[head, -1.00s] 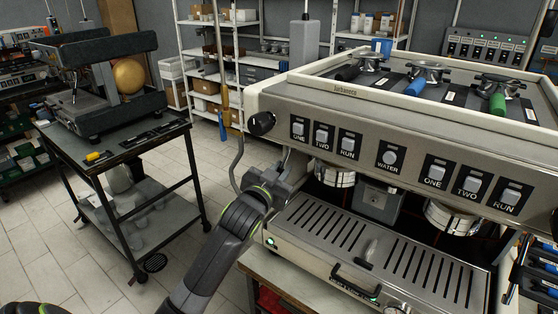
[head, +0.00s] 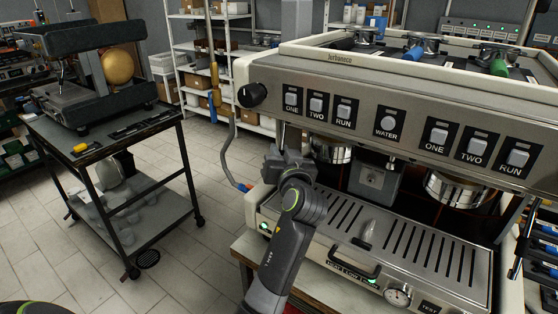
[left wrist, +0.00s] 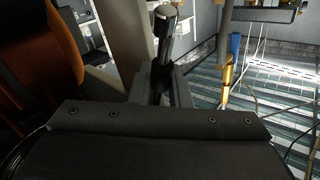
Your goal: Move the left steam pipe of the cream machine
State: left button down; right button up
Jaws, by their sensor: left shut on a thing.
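The cream machine (head: 375,75) stands at the right, with a black knob (head: 252,95) on its left end. The left steam pipe (head: 282,132) comes down under the front panel near that end; only a short upper piece shows. My left gripper (head: 284,160) is at this pipe, above the left end of the drip tray (head: 262,196). Its fingertips are largely hidden by the wrist. In the left wrist view my left gripper (left wrist: 163,92) is shut on the dark pipe with a shiny metal end (left wrist: 163,20). My right gripper is not in view.
A grey hose (head: 226,150) with a blue end hangs left of the machine, near my arm. A brass-and-blue sprayer (head: 214,90) hangs behind it. A black cart (head: 110,160) stands at the left. Tiled floor (head: 190,255) is free between cart and machine.

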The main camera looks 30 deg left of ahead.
pick_arm(q)
jog(key=shift+n+g+y, duration=0.3)
jog(key=c, duration=1.4)
grip_release()
jog(key=shift+w, duration=0.1)
jog(key=shift+o, duration=0.2)
